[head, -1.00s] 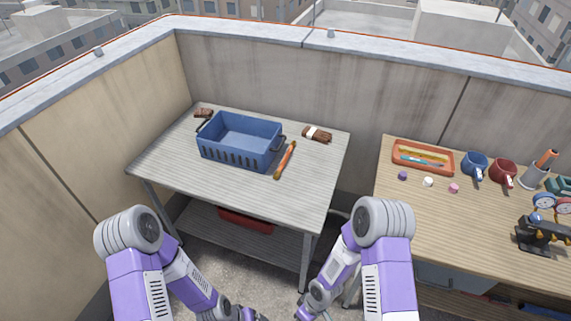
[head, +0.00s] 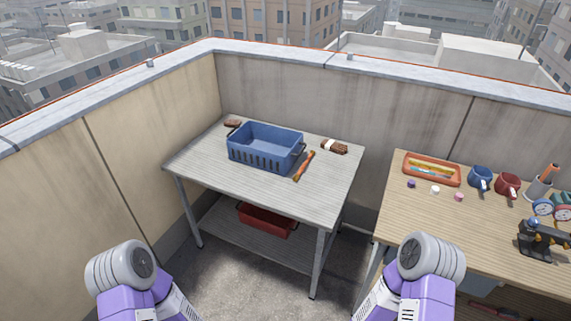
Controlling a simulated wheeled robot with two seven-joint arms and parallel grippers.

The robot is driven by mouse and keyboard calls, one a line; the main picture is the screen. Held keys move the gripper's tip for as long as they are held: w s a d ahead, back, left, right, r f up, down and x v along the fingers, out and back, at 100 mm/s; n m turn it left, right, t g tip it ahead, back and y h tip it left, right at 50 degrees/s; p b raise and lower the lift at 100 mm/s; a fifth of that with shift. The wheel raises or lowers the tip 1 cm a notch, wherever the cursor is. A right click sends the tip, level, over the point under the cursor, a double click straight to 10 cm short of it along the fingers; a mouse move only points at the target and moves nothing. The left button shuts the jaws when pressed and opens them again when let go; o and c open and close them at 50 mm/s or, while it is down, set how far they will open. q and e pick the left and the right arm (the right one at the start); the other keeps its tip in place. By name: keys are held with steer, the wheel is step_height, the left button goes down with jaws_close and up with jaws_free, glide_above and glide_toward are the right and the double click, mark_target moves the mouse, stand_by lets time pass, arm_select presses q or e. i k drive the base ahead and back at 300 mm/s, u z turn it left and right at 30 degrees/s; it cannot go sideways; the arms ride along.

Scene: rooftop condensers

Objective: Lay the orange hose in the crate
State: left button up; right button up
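The blue crate (head: 240,153) stands on the grey-topped table at the centre left, open at the top with slotted sides and dark handles. A long, narrow orange thing (head: 304,166), which looks like the orange hose, lies on the tabletop just right of the crate. It is outside the crate; its fine detail is too small to tell. Only the upper parts of my two arms show at the bottom of the view. Both my grippers are out of the picture.
The grey table (head: 240,186) also holds a brown-and-white bundle (head: 334,147) and a small brown item (head: 232,123). A red bin (head: 266,221) sits on its lower shelf. A wooden bench (head: 440,222) at right holds an orange tray (head: 432,158), mugs and gauges. Walls stand behind and left.

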mark_target(272, 148)
steer(key=u, duration=0.55)
steer(key=i, duration=0.75)
steer(key=u, duration=0.3)
